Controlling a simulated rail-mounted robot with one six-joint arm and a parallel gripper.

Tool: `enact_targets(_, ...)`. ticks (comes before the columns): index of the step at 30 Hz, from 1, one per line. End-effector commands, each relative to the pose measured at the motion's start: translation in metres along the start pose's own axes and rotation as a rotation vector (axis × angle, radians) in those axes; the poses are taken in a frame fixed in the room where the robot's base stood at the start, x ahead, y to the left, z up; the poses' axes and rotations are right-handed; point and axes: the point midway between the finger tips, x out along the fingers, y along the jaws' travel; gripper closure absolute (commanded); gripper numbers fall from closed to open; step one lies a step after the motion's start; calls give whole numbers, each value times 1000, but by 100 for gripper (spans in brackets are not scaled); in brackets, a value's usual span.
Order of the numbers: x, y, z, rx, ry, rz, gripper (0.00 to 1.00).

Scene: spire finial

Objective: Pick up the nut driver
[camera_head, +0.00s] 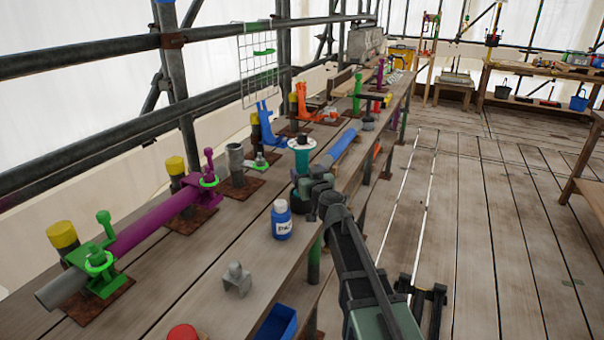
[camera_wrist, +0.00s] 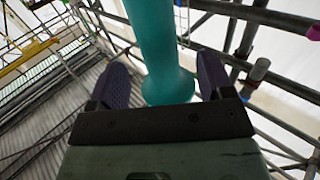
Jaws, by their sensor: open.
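A teal, round, handle-like thing (camera_wrist: 165,50), which looks like the nut driver, stands large between the fingers of my gripper (camera_wrist: 160,78) in the wrist view. The two dark purple fingers are apart, one on each side of it, with light gaps showing. I cannot tell whether either finger touches it. My fingers are hard to make out there. Its lower end is partly hidden by my wrist.
A blue pipe (camera_head: 340,148) lies beyond. The plank floor at right is mostly clear.

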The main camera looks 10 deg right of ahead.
Motion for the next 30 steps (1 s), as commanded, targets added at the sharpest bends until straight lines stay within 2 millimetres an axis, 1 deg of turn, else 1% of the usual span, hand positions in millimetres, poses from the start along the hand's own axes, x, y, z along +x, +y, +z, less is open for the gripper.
enact_targets(2,10,1,-1,0,0,-1,26)
enact_targets(6,39,3,-2,0,0,-1,26)
enact_targets(8,48,2,-2,0,0,-1,26)
enact_targets(10,51,2,-2,0,0,-1,26)
enact_targets(15,50,2,-2,0,0,-1,26)
enact_targets(26,50,2,-2,0,0,-1,81)
enact_targets(27,50,2,-2,0,0,-1,87)
enact_targets(30,50,2,-2,0,0,-1,100)
